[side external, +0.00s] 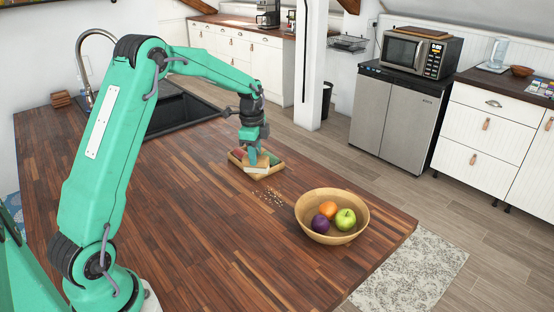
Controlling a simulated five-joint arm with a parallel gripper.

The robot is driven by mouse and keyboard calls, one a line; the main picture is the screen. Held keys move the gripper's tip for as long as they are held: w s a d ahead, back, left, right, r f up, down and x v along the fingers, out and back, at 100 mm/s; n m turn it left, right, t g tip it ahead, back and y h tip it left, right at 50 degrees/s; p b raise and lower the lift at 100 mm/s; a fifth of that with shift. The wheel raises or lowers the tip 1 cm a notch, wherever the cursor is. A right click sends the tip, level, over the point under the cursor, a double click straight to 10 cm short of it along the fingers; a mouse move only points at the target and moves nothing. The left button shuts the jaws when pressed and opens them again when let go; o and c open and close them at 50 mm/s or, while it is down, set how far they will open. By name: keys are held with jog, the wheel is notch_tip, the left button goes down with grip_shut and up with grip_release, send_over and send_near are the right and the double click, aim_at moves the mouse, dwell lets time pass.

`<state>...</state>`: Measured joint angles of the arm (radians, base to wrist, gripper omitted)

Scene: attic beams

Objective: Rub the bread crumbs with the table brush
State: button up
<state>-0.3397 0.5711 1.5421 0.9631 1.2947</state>
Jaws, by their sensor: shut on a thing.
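The bread crumbs (269,196) lie as a loose scatter of small pale and dark bits on the wooden counter, to the left of the fruit bowl. My gripper (253,160) points down just behind the crumbs. It is shut on what looks like the table brush (257,169), a small pale, block-like thing. The brush is at a shallow tan tray (269,175) with red and green showing inside. My fingers partly hide the brush and tray, and I cannot tell whether the brush touches the tray. The brush is apart from the crumbs.
A wooden bowl (301,216) with an orange, a green apple and a dark purple fruit stands right of the crumbs, near the counter's right edge. A dark sink (180,112) is set into the back. The counter's front middle (190,225) is clear.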

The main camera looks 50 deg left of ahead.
aim_at(258, 171)
jog(key=shift+f, duration=3.1)
jog(key=shift+d+f, duration=0.2)
jog(key=shift+f, duration=0.15)
jog(key=shift+c, duration=0.2)
jog(key=shift+d+f, duration=0.15)
jog(key=shift+d, duration=5.15)
jog(key=shift+w+d, duration=0.1)
jog(key=shift+d, duration=0.2)
jog(key=shift+w+a, duration=0.2)
jog(key=shift+a, duration=0.25)
jog(key=shift+w+a, duration=0.2)
jog(key=shift+a, duration=5.15)
jog(key=shift+w, duration=0.35)
jog(key=shift+w+d, duration=0.15)
jog(key=shift+d, duration=5.4)
jog(key=shift+d+r, duration=0.2)
jog(key=shift+r, duration=3.9)
